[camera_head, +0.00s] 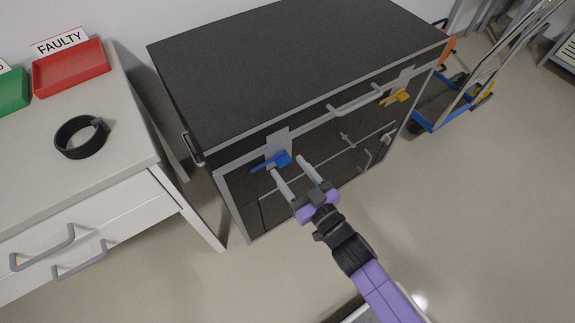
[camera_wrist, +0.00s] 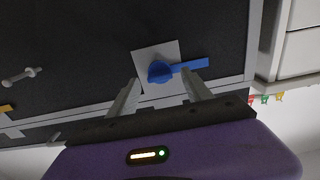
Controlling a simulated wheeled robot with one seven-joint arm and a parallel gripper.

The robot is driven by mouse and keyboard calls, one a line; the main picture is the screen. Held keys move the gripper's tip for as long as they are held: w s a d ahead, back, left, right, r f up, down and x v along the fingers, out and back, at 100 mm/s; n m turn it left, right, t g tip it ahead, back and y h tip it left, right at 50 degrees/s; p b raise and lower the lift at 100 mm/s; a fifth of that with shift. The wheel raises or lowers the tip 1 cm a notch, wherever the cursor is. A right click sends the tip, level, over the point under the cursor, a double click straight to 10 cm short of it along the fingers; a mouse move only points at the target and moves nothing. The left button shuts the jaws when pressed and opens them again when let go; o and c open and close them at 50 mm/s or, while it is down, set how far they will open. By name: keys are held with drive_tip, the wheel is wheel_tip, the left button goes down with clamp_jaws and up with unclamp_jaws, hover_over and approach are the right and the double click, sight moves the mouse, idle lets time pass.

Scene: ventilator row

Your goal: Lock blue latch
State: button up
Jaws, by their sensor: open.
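The blue latch (camera_head: 277,161) is on a grey plate (camera_head: 277,141) at the upper left of the dark cabinet's front. Its handle lies roughly level, along the cabinet front. It also shows in the wrist view (camera_wrist: 161,71), with its handle (camera_wrist: 190,66) pointing to the right there. My gripper (camera_head: 289,166) is open and empty, close to the latch, with its fingers pointing at the cabinet front. In the wrist view the latch's knob appears between and beyond the two fingertips (camera_wrist: 160,84). I cannot tell whether a finger touches the handle.
The dark cabinet (camera_head: 290,60) has a yellow latch (camera_head: 397,96) at its right and a bar handle (camera_head: 355,98) between the latches. A white bench (camera_head: 130,150) at left holds a red tray (camera_head: 70,70) and a black ring (camera_head: 82,136). A blue cart (camera_head: 440,110) stands right.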

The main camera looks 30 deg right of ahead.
drive_tip(key=shift+w, duration=0.9)
drive_tip(key=shift+c, duration=0.5)
clamp_jaws()
idle(0.4)
